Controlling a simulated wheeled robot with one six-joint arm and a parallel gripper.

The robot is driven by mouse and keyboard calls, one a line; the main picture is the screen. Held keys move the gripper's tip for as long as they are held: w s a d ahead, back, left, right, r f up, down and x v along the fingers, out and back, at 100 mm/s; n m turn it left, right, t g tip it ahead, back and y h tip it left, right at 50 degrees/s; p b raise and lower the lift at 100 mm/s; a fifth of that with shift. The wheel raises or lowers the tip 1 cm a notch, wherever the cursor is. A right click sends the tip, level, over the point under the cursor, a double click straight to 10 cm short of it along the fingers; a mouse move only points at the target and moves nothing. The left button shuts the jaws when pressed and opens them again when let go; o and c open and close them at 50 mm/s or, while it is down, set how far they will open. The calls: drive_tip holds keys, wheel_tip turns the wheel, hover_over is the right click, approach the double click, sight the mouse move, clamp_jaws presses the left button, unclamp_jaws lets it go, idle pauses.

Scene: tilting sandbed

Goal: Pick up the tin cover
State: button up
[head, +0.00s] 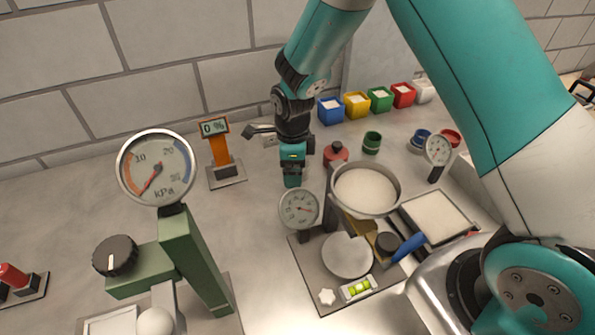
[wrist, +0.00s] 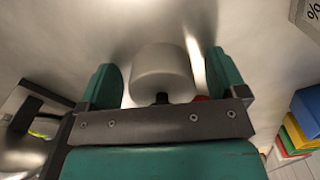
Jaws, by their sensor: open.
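My gripper (head: 292,180) points down over the bench, left of the sieve-like pan. In the wrist view my gripper (wrist: 163,78) is open, with one teal finger on each side of a grey, round-sided piece with a small dark knob. This piece looks like the tin cover (wrist: 163,65). Narrow gaps show between it and both fingers, so it does not look gripped. In the head view I cannot make it out; my gripper seems to hide it.
An orange display stand (head: 221,152) is to the left. Coloured boxes (head: 357,104) line the back.

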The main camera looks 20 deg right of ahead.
drive_tip(key=c, duration=0.9)
drive_tip(key=shift+c, duration=0.2)
